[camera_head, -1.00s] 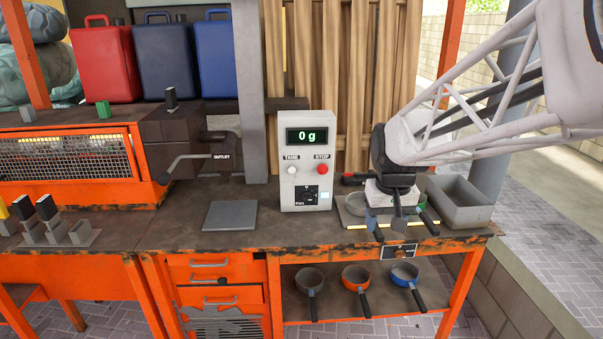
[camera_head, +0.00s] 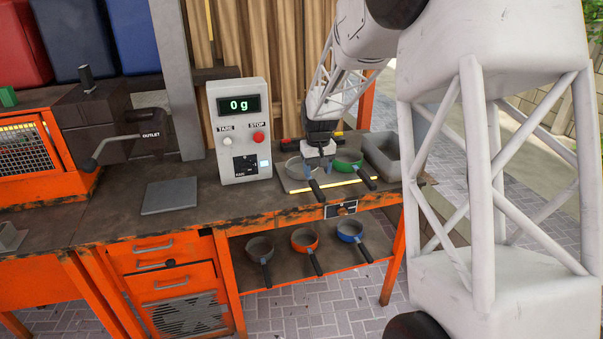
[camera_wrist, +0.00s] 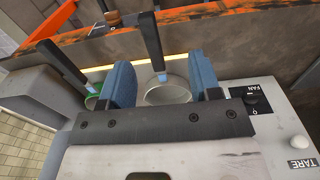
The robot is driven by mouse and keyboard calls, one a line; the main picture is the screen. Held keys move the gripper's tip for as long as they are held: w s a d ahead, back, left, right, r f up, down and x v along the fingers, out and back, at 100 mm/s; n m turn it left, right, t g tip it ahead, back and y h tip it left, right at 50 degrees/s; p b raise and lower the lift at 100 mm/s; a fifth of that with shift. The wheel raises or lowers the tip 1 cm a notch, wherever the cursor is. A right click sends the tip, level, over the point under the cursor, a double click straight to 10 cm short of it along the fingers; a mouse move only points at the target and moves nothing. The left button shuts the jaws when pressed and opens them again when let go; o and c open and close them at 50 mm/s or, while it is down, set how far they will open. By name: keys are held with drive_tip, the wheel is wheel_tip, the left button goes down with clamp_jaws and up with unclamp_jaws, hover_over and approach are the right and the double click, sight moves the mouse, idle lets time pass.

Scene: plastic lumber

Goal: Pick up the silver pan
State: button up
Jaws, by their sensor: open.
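The silver pan (camera_head: 294,172) sits on a flat tray with a yellow strip at the right end of the bench, its dark handle pointing to the front. It also shows in the wrist view (camera_wrist: 168,93), with its handle running up between my blue finger pads. My gripper (camera_head: 319,164) is over the tray, between the silver pan and a green pan (camera_head: 348,161). In the wrist view my gripper (camera_wrist: 162,78) is open, the pads standing apart on either side of the handle. I cannot tell whether either pad touches it.
A scale box (camera_head: 239,168) reading 0 g stands left of the tray. A grey bin (camera_head: 383,160) is to the right. A grey plate (camera_head: 169,196) lies on the bench at left. Grey, orange and blue pans (camera_head: 304,239) sit on the shelf below.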

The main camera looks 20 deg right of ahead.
hover_over(318, 190)
wheel_tip(318, 190, down, 4)
drive_tip(key=shift+a+f, duration=0.1)
drive_tip(key=shift+f, duration=0.1)
drive_tip(key=shift+f, duration=1.3)
drive_tip(key=shift+w+f, duration=0.15)
drive_tip(key=shift+f, duration=2.45)
clamp_jaws()
